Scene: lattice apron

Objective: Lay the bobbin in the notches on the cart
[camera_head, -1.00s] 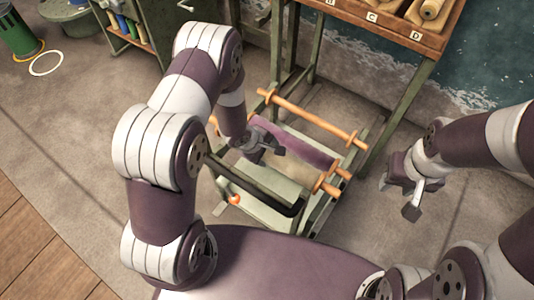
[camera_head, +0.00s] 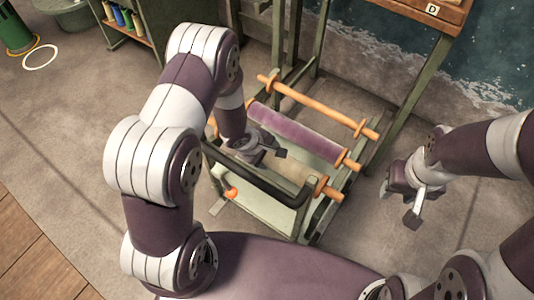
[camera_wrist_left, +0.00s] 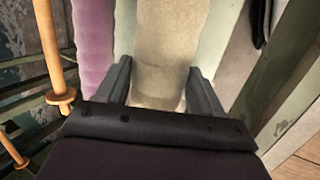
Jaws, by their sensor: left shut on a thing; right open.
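The cart (camera_head: 258,209) is a pale green frame with a dark handle, in the middle of the head view. My left gripper (camera_head: 279,158) is over it, shut on a beige bobbin (camera_head: 294,172) with an orange end. In the left wrist view, the fingers of my left gripper (camera_wrist_left: 157,88) lie on either side of the beige bobbin (camera_wrist_left: 165,45). My arm hides its left end, and I cannot tell whether it rests in the notches. A purple bobbin (camera_head: 300,135) lies parallel behind it. My right gripper (camera_head: 413,205) is open and empty, right of the cart.
A bare orange rod (camera_head: 318,106) crosses the cart's far side. A wooden-topped stand (camera_head: 447,15) with green legs is behind, near water. A green shelf (camera_head: 130,30) stands at back left. The floor between cart and right gripper is clear.

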